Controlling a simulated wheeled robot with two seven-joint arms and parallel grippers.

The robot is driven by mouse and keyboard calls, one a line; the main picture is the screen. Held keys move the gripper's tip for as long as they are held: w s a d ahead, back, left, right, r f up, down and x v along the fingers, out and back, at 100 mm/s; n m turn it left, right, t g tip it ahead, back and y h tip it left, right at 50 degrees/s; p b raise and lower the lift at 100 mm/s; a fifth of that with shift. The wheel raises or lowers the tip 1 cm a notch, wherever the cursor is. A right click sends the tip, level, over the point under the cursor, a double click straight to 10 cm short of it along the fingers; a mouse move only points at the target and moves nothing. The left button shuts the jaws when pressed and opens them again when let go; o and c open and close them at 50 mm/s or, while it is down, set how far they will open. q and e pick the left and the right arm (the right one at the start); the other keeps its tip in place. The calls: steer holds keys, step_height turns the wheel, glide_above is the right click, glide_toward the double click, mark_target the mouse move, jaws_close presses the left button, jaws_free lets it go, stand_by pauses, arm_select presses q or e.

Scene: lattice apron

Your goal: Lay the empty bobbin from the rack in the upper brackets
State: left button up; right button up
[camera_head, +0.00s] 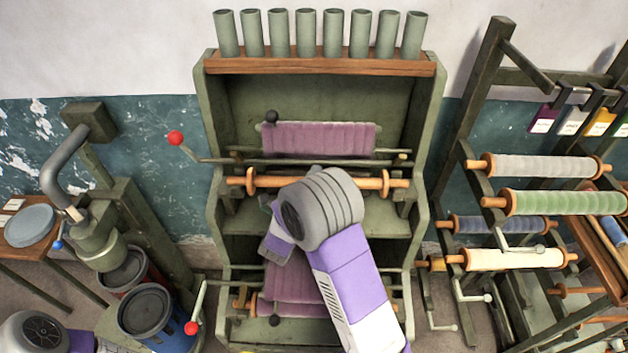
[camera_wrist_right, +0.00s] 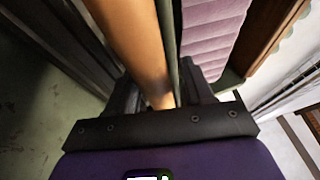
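A bare orange wooden bobbin (camera_head: 260,183) lies level across the upper part of the green machine, at the upper brackets (camera_head: 222,183). Whether its ends are seated in them is not clear. My right arm reaches over the bobbin's middle and hides it and the fingers in the head view. In the right wrist view the bobbin (camera_wrist_right: 132,40) runs between the two dark fingers of my right gripper (camera_wrist_right: 162,95). A green bar shows between the bobbin and the right finger, so their grip is unclear. My left gripper is out of view; only part of that arm shows at bottom left.
The rack (camera_head: 470,150) at right holds bobbins wound with grey, green, blue and cream. Purple pleated cloth (camera_head: 318,138) hangs above the bobbin. Red-knobbed levers (camera_head: 176,138) stick out left. Green cylinders (camera_head: 333,32) line the top shelf. A press (camera_head: 97,240) and drums (camera_head: 148,312) stand left.

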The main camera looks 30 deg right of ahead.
steer(key=shift+o, duration=0.9)
steer(key=v, duration=0.7)
steer(key=shift+s+a+b, duration=0.15)
steer(key=shift+a+b, duration=0.1)
steer(key=shift+b, duration=0.2)
steer(key=shift+f, duration=0.1)
